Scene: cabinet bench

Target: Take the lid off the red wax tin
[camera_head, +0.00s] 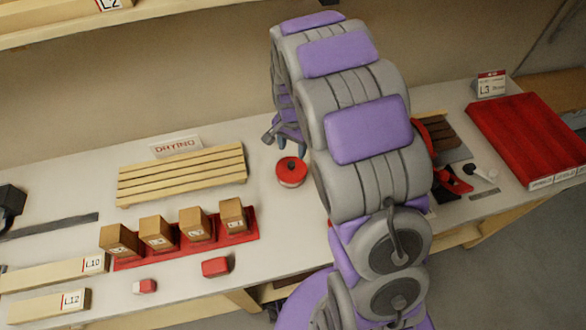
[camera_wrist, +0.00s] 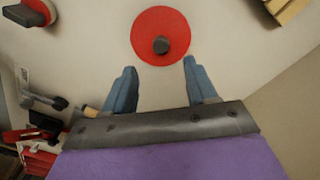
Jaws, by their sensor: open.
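The red wax tin (camera_head: 291,173) stands upright on the pale bench, right of the slatted drying rack. Its red lid has a dark knob on top. In the wrist view the round red lid (camera_wrist: 160,36) and its dark knob (camera_wrist: 161,46) show from above. My gripper (camera_wrist: 157,75) is open and empty. Its two blue fingertips point toward the lid, just short of its near edge, one to each side. In the head view my gripper (camera_head: 283,137) is beside and behind the tin, partly hidden by my arm.
A slatted wooden rack (camera_head: 181,174) with a DRYING sign (camera_head: 176,145) stands left of the tin. Several wooden blocks sit on a red tray (camera_head: 130,262). A large red panel (camera_head: 530,135) and small tools lie to the right. Bench around the tin is clear.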

